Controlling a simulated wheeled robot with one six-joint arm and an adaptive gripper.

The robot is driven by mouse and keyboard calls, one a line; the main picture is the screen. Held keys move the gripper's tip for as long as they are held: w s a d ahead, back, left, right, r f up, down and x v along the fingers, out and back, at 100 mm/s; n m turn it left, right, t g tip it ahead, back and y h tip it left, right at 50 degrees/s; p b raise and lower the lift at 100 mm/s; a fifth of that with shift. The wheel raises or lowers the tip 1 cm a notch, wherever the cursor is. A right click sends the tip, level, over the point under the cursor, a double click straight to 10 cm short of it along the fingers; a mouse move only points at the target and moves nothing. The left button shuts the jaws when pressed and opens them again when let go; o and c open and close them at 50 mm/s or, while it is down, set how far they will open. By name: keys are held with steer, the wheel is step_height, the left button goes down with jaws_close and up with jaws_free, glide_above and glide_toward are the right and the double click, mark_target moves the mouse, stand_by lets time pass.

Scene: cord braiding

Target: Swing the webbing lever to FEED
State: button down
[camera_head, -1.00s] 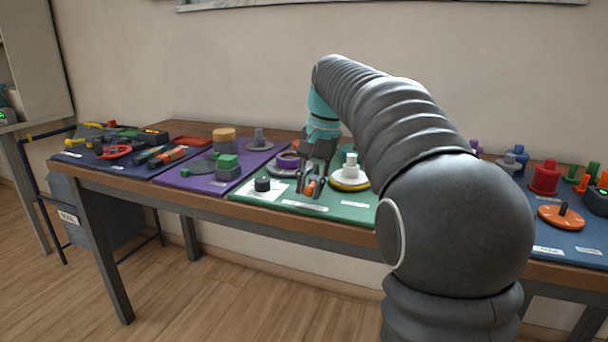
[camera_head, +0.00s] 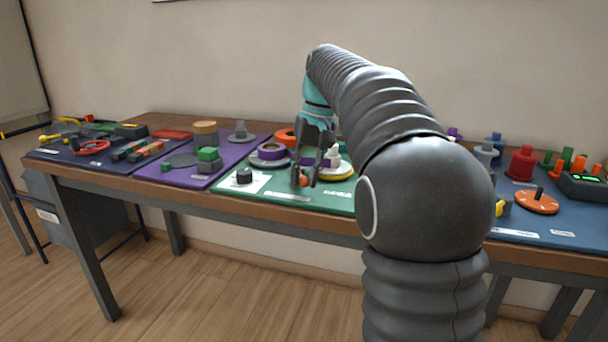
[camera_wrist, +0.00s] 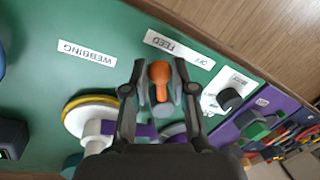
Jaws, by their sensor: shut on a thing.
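The knob points at the FEED end of the white FEED/OFF label (camera_wrist: 178,48), with OFF farther right. In the head view my gripper (camera_head: 307,184) is low over the green mat (camera_head: 265,201), with the orange knob (camera_head: 302,181) between its fingers. The lever's base is partly hidden by my gripper. A WEBBING label (camera_wrist: 87,53) lies left of the lever in the wrist view.
A white spool on a yellow-edged disc (camera_wrist: 84,112) stands close beside the lever. A black knob (camera_head: 244,176) on a white plate is left of it in the head view. The table's front edge is close.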

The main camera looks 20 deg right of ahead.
steer(key=c, duration=1)
jaws_free()
steer(key=shift+o, duration=0.2)
step_height(320, 180, up, 8)
steer(key=d, duration=0.1)
steer(key=shift+d+f, duration=0.25)
